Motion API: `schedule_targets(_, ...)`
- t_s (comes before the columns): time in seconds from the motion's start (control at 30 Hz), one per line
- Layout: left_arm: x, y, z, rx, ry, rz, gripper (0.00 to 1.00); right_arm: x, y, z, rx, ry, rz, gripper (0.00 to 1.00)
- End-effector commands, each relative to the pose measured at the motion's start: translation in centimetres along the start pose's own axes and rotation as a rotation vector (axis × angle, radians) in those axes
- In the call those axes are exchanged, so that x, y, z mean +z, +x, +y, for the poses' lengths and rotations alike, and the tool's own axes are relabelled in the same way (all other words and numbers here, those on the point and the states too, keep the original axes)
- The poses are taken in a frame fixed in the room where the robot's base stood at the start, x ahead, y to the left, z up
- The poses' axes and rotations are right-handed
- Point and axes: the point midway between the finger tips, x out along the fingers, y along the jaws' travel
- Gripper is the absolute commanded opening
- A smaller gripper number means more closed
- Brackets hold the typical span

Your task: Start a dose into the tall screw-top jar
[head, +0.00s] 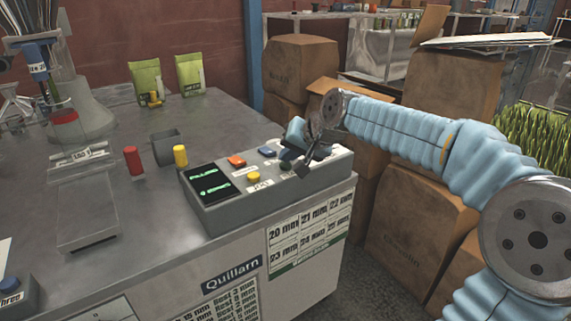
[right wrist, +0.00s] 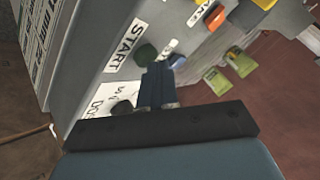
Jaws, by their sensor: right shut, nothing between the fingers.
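The control box (head: 225,205) stands on the bench's front right corner, with a dark display (head: 210,180) showing green text. A dark green button (head: 285,166) is on its top; in the right wrist view the green button (right wrist: 147,54) sits beside a START label (right wrist: 126,45). My right gripper (head: 304,170) is shut and empty, tilted down over the box's right end. Its fingertips show close to the green button in the right wrist view (right wrist: 157,70); I cannot tell whether they touch it. I cannot clearly identify the tall screw-top jar. My left gripper is out of view.
Orange (head: 236,161), blue (head: 267,152) and yellow (head: 253,176) buttons sit near the green one. A red cylinder (head: 133,160), a grey cup (head: 167,148) and a yellow cylinder (head: 180,156) stand left of the box. Cardboard boxes (head: 405,200) crowd the bench's right side.

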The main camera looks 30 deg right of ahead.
Motion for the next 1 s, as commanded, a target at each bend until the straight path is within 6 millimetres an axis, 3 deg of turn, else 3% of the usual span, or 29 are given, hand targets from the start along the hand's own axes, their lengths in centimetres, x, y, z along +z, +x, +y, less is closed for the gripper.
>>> schedule_targets(0.43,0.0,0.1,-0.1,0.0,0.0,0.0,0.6,0.1,0.2,0.1,0.001,0.0,-0.002,0.0)
schedule_targets(1.0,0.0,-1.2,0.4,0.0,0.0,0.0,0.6,-0.7,-1.0,-0.7,0.0,0.0,-0.001,0.0)
